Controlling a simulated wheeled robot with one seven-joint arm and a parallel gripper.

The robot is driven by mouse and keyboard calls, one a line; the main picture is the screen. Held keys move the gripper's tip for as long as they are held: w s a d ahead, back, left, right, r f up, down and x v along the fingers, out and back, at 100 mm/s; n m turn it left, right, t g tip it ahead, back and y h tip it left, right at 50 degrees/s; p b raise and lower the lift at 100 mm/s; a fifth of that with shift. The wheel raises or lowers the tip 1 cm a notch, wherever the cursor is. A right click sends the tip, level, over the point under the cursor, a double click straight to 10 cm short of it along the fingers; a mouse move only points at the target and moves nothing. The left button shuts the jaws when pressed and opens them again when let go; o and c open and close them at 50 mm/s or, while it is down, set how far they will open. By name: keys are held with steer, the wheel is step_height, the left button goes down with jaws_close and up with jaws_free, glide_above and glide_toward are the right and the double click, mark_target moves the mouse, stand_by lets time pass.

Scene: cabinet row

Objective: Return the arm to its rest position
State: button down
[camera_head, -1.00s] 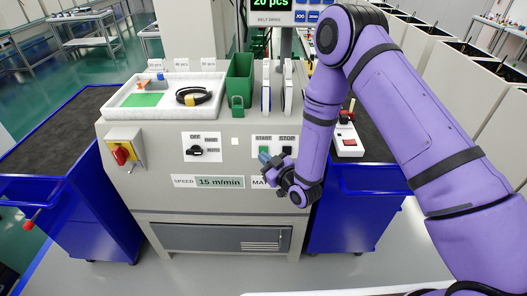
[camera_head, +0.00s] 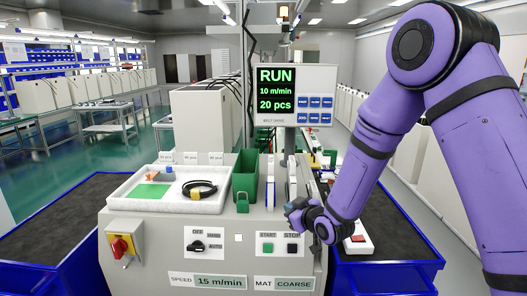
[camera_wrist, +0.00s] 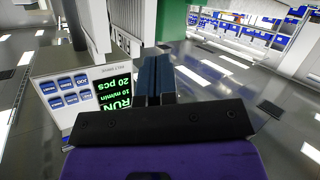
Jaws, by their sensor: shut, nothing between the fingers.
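My purple arm comes in from the right in the head view and reaches down to the cabinet (camera_head: 150,232). My gripper (camera_head: 290,206) is by the cabinet's upper front edge, above the START and STOP buttons (camera_head: 279,247). I cannot tell in the head view whether it touches anything. In the wrist view my gripper's dark blue fingers (camera_wrist: 155,75) are together with nothing between them.
A white tray (camera_head: 130,196) with a black cable loop (camera_head: 200,189) and a green bin (camera_head: 245,178) stand on the cabinet top. A red rotary switch (camera_head: 120,246) and a black OFF/HAND/AUTO knob (camera_head: 196,246) are on the front. Blue carts (camera_head: 400,262) flank the cabinet. Space above the cabinet's left half is clear.

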steer(key=s+d+r+m+g+h, duration=0.1)
steer(key=s+d+r+m+h, duration=0.15)
steer(key=s+d+r, duration=0.4)
steer(key=s+d+r+m+g+h, duration=0.2)
steer(key=s+d+r+h, duration=0.15)
steer(key=d+r, duration=0.6)
steer(key=s+d+r+m+g, duration=0.1)
steer(key=s+d+r, duration=0.1)
steer(key=s, duration=0.7)
steer(key=s+d+r+m+g, duration=0.2)
steer(key=s+r, duration=0.1)
steer(key=s, duration=0.6)
steer(key=s+d+r+m+g+h, duration=0.1)
steer(key=s+d+r, duration=0.1)
steer(key=s, duration=0.7)
steer(key=shift+s+r+m, duration=0.2)
steer(key=shift+r+m, duration=0.15)
steer(key=shift+r, duration=0.3)
